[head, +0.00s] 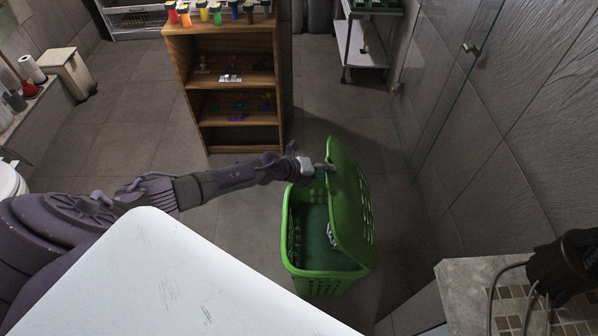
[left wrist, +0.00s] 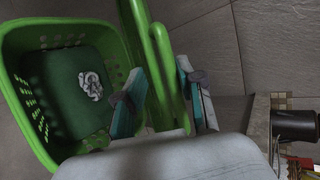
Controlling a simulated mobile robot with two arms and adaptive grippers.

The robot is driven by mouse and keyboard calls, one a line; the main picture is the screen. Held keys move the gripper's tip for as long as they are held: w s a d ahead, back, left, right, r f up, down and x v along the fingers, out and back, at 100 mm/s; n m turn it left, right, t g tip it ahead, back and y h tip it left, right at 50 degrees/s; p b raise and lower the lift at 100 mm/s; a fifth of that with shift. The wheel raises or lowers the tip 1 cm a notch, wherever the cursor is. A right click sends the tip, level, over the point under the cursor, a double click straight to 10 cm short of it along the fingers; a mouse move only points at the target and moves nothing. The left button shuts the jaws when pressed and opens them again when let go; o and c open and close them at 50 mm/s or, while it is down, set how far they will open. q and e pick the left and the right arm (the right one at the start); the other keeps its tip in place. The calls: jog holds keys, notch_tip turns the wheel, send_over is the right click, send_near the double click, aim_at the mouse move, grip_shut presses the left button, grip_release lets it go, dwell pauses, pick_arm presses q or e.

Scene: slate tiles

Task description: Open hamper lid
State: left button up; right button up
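The green hamper (head: 289,240) stands on the floor at centre right in the head view. Its green lid (head: 345,195) is raised and tilts up along the right side, leaving the basket mouth open. In the left wrist view the basket (left wrist: 28,100) shows at the left, with a crumpled grey-white item (left wrist: 91,86) inside. My left gripper (head: 328,167) is at the lid's far upper end. In the left wrist view its two fingers (left wrist: 162,85) stand apart, with the lid's rim (left wrist: 165,60) between them. Firm contact cannot be told. My right gripper is not in view.
A wooden shelf unit (head: 188,95) with colored cups on top stands beyond the hamper. A tiled wall (head: 480,120) with a glass panel is at right. A counter (head: 455,275) with a black corded object (head: 565,268) is at lower right.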

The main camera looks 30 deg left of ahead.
pick_arm(q)
jog(key=s+a+f+b, duration=0.3)
jog(key=a+f+b, duration=0.1)
jog(key=b, duration=0.1)
jog(key=shift+a+f, duration=0.2)
jog(key=shift+a, duration=0.15)
